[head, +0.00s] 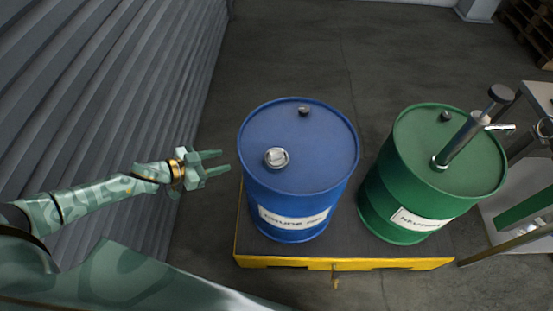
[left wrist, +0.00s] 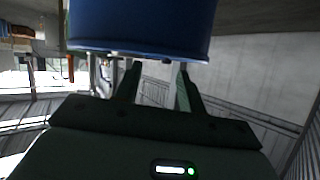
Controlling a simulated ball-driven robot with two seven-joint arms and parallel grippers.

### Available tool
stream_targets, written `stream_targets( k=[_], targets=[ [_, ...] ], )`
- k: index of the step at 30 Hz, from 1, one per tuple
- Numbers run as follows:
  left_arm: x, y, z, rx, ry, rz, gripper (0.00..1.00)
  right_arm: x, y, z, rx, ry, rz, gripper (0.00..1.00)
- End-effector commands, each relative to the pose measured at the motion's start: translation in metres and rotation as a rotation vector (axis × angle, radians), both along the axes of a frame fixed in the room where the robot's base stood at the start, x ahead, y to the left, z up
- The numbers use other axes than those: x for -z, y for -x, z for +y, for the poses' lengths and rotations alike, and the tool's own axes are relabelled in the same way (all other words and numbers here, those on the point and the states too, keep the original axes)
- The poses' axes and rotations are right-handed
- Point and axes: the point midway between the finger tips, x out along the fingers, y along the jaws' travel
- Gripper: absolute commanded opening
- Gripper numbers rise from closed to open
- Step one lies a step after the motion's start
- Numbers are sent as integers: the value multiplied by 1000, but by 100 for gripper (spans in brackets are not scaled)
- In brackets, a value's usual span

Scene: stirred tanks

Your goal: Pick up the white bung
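The white bung (head: 276,158) sits on the top of the blue drum (head: 310,140), toward its front left, in the head view. It looks like a round pale cap with a rim around it. My left gripper (head: 224,163) is to the left of the blue drum, with its fingers apart and pointing right toward it. Nothing is between the fingers. In the left wrist view the two open fingers (left wrist: 157,88) show with the blue drum's side (left wrist: 140,25) above them; the bung is not visible there. My right gripper is not in view.
Both drums stand on a yellow-edged pallet (head: 345,264). The green drum (head: 425,130) at the right carries a pump tube (head: 465,138). A dark small cap (head: 303,110) is at the blue drum's back. A corrugated wall (head: 105,90) is at left; a metal stand (head: 510,195) is at right.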

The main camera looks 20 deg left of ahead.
Motion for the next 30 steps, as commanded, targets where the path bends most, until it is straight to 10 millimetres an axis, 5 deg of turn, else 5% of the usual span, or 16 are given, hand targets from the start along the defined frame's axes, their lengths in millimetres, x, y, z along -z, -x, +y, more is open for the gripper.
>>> stream_targets(
  k=[3, 7, 18, 30],
  targets=[
    [-40, 7, -18, 159, 59, 18, 40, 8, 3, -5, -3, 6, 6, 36],
    [-55, 11, -33, 224, 89, 44, 40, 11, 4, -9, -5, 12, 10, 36],
    [-24, -34, -95, 228, 93, 46, 40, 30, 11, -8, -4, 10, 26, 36],
    [-7, -65, -129, 228, 92, 46, 40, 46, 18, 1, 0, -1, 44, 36]
  ],
)
